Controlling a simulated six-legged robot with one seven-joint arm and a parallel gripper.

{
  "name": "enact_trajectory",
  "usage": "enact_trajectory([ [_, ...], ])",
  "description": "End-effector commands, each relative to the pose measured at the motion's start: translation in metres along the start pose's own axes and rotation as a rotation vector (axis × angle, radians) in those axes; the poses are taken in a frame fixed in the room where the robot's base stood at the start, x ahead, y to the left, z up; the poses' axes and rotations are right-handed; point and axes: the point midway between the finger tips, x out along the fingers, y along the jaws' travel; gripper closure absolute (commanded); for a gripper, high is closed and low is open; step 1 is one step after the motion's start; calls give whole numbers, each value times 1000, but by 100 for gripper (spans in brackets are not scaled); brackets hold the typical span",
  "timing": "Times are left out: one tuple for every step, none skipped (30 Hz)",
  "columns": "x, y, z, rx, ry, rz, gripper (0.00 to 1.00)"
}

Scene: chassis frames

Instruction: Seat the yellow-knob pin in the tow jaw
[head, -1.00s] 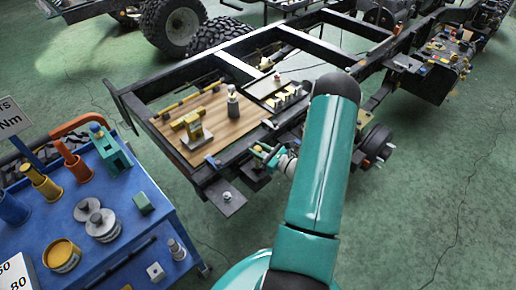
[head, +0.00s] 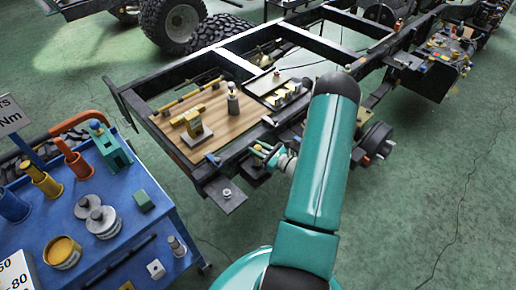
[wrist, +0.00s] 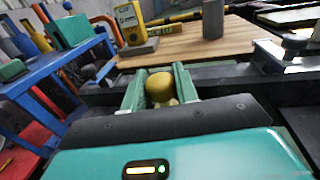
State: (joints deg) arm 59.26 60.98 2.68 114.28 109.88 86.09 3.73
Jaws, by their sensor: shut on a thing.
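My gripper (head: 266,154) is at the rear end of the chassis frame, beside the dark crossmember. In the wrist view its two green fingers (wrist: 160,88) are shut on the round yellow knob (wrist: 159,86) of the pin. The pin's shank below the knob is hidden behind my gripper body. In the head view the pin is too small and covered to make out. I cannot pick out the tow jaw clearly; dark metal parts lie just under my gripper, and whether the pin touches the jaw cannot be told.
A wooden board (head: 229,123) on the frame carries a yellow tool (head: 193,125) and a grey cylinder (head: 233,101). A steel plate with a bolt (head: 226,194) juts out left of my gripper. A blue trolley (head: 155,215) with parts stands at left. Green floor is free at right.

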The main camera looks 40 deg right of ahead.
Motion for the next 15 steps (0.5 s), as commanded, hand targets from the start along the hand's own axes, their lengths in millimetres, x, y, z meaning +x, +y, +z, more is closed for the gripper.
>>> enact_trajectory([
  [0, 0, -1, 0, -1, 0, 93],
  [0, 0, -2, 0, -1, 0, 93],
  [0, 0, -2, 0, -1, 0, 93],
  [0, 0, -3, 0, -1, 0, 93],
  [0, 0, -4, -1, -1, 0, 93],
  [0, 0, -5, -1, -1, 0, 93],
  [0, 0, -5, -1, -1, 0, 93],
  [0, 0, -6, -1, -1, 0, 93],
  [0, 0, -7, -1, -1, 0, 93],
  [0, 0, -8, -1, -1, 0, 93],
  [0, 0, -8, -1, -1, 0, 93],
  [0, 0, -9, -1, -1, 0, 93],
  [0, 0, -10, 0, -1, 0, 93],
  [0, 0, -11, 0, -1, 0, 93],
  [0, 0, -12, 0, -1, 0, 93],
])
